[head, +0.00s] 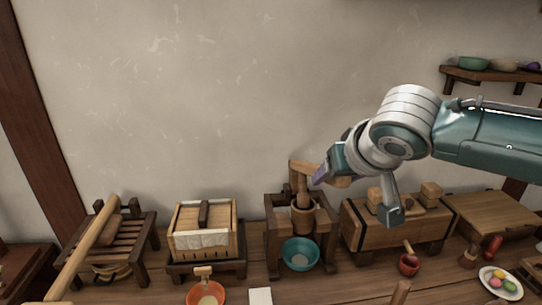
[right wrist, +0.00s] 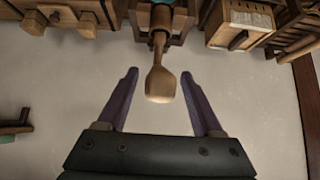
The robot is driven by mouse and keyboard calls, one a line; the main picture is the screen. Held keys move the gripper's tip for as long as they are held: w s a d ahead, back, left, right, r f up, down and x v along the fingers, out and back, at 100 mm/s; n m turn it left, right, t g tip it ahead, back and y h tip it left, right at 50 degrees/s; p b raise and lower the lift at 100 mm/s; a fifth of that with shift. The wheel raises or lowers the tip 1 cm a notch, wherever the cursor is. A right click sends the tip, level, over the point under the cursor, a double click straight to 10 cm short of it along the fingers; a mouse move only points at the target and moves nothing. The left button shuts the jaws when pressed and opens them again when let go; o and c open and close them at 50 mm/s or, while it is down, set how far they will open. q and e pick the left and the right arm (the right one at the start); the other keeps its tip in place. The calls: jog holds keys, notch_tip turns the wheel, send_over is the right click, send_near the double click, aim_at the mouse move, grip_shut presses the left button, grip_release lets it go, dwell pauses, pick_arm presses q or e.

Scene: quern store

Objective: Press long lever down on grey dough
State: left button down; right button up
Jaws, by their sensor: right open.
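A wooden lever (head: 338,182) with a rounded, thickened end reaches out from a wooden press frame (head: 272,235) at the middle of the bench. It also shows in the right wrist view (right wrist: 159,80), its end pointing toward my palm. My right gripper (head: 320,176) is open around the lever's end, in front of the press. In the wrist view, its two purple fingers stand on either side of the lever with gaps, not touching it. A wooden cup (head: 302,216) sits in the frame under a post. I cannot make out grey dough; the cup's inside is hidden. My left gripper is out of view.
A teal bowl (head: 300,255) stands below the press. A slatted rack (head: 140,233) with a long pole (head: 85,245) and a lidded box (head: 203,245) stand left. Air above the bench's left half is clear.

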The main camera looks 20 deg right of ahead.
jog(key=v, duration=0.9)
jog(key=shift+r, duration=0.15)
jog(key=shift+s, duration=0.1)
jog(key=s+a+f+n+g+y, duration=0.25)
jog(key=s+a+f, duration=0.45)
jog(key=s, duration=0.4)
jog(key=s+f+n+g, duration=0.2)
jog(key=s+g, duration=0.1)
jog(key=s, duration=1)
notch_tip(320, 180, up, 30)
jog(key=p, duration=3)
jog(key=shift+f, duration=0.2)
jog(key=shift+s+a+t, duration=0.1)
jog(key=shift+t, duration=0.15)
jog(key=shift+c, duration=0.3)
